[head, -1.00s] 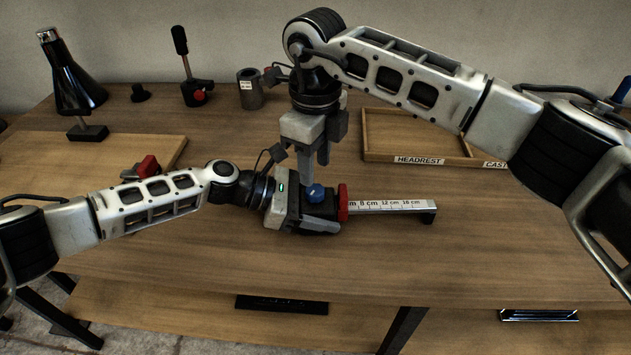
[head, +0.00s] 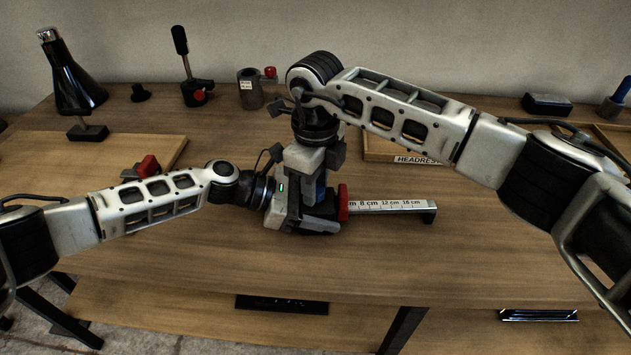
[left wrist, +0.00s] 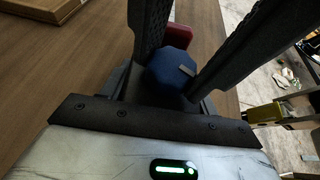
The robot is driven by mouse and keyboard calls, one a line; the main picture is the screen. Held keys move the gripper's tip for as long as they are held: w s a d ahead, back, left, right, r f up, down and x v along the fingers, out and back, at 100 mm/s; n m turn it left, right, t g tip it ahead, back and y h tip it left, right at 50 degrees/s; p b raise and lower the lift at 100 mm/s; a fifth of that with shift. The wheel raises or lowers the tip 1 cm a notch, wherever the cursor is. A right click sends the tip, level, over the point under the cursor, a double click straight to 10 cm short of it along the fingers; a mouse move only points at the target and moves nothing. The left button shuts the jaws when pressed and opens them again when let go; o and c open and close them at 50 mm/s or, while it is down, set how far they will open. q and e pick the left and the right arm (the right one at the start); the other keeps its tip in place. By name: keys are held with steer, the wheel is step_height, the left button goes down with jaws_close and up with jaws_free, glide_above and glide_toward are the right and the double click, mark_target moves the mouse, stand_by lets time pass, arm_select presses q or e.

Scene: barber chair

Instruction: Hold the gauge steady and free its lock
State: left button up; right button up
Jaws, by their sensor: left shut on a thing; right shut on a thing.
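The gauge lies on the wooden table, with a white ruler (head: 390,206) marked in centimetres and a red slider (head: 343,203). Its blue lock knob (head: 320,187) is mostly covered by my right gripper in the head view. The left wrist view shows the knob (left wrist: 170,72) between two dark fingers, with part of the red slider (left wrist: 179,36) behind it. My left gripper (head: 313,217) is shut on the gauge's body at its left end. My right gripper (head: 312,193) comes down from above and is shut on the knob. The exact finger contacts are hidden.
A wooden board (head: 60,150) with a red-and-black part (head: 147,165) is at left. A dark cylinder (head: 250,88) and a lever (head: 184,60) stand at the back. The front of the table is clear.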

steer(key=shift+n, duration=2.9)
steer(key=shift+r, duration=0.1)
steer(key=shift+a, duration=0.1)
steer(key=o, duration=0.7)
step_height(320, 180, up, 12)
